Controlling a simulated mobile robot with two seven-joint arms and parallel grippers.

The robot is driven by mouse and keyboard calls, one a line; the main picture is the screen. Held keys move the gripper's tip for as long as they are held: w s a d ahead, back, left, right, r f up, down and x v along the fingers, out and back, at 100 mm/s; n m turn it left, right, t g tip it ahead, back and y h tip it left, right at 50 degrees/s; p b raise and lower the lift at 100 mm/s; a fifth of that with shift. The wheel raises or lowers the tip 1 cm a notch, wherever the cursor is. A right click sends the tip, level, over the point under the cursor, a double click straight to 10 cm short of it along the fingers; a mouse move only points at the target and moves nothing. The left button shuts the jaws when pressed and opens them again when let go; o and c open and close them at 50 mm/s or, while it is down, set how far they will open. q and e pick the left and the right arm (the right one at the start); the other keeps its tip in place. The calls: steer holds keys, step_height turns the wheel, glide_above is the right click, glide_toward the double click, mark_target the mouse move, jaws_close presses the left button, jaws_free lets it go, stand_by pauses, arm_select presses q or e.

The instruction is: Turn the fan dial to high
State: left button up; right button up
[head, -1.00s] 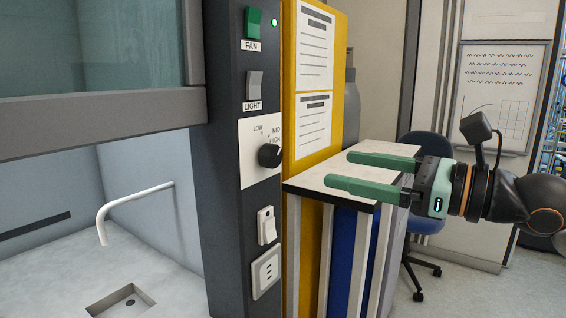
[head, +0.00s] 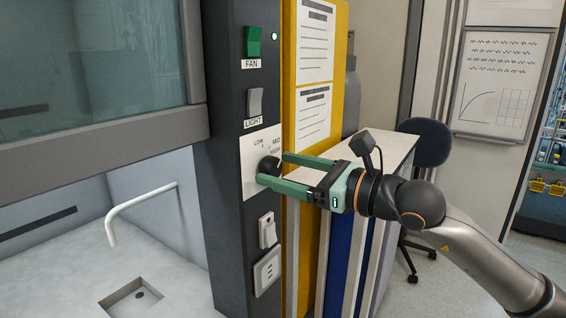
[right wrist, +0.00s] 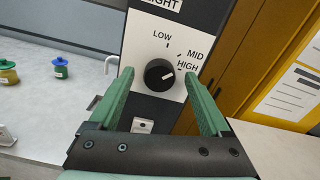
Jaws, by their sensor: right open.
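The fan dial is a round black knob (head: 268,166) on a white plate marked LOW, MID and HIGH, on the dark post of the hood. In the right wrist view the knob (right wrist: 158,75) shows a white pointer line aimed right and slightly up, roughly toward the HIGH label (right wrist: 188,66). My right gripper (head: 274,169) is open, its green fingertips at the knob, one on each side. In the right wrist view, gaps show between the knob and both fingers; whether the tips reach its depth is unclear. My left gripper is not in view.
Above the dial are a green FAN switch (head: 253,41) with a lit green lamp and a grey LIGHT switch (head: 255,102). A socket (head: 267,271) sits below. A yellow panel (head: 342,75) and a white-topped cabinet (head: 385,146) stand to the right, close to my right arm.

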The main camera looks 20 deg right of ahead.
steer(key=shift+w+a, duration=0.15)
jaws_close()
stand_by(0.7)
